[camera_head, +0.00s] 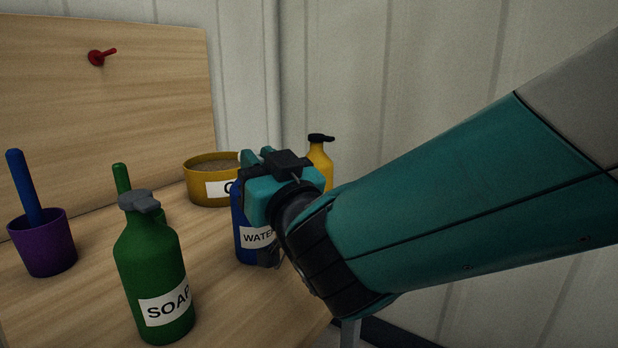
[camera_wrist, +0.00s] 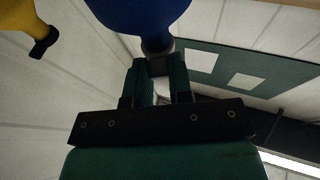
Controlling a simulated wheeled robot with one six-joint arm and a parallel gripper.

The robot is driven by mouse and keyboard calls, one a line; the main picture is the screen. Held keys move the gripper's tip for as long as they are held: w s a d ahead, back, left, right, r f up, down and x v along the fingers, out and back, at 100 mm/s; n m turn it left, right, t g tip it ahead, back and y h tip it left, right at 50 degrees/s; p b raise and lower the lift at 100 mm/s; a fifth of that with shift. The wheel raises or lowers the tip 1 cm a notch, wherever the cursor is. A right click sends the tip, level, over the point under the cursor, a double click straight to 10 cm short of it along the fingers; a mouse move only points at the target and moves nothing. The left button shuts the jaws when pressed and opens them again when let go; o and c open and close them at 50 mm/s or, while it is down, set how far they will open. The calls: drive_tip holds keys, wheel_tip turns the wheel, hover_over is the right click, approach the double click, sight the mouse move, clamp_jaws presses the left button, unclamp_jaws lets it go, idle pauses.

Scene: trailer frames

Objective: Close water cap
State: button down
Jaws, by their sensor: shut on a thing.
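The blue water bottle (camera_head: 240,232) stands upright on the wooden table, its white label reading "WATE" before my arm cuts it off. My gripper (camera_head: 266,163) is at the top of this bottle and hides its neck and cap in the head view. In the wrist view the picture is turned over, and the blue bottle (camera_wrist: 140,14) comes down from the top edge. A grey-black cap (camera_wrist: 158,48) at its neck lies between the two fingertips of my gripper (camera_wrist: 160,66), which are shut on it. How far the cap is turned cannot be told.
A green soap bottle (camera_head: 150,265) stands front left. A purple cup (camera_head: 43,245) holds a blue stick. A yellow bowl (camera_head: 205,189) and a yellow bottle (camera_head: 320,163) with a black top stand behind. The board (camera_head: 120,100) has a red peg (camera_head: 100,57).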

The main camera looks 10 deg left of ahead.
drive_tip(key=shift+f, duration=0.15)
drive_tip(key=c, duration=1)
unclamp_jaws()
drive_tip(key=b+v, duration=1.1)
drive_tip(key=v, duration=0.6)
drive_tip(key=shift+d, duration=0.15)
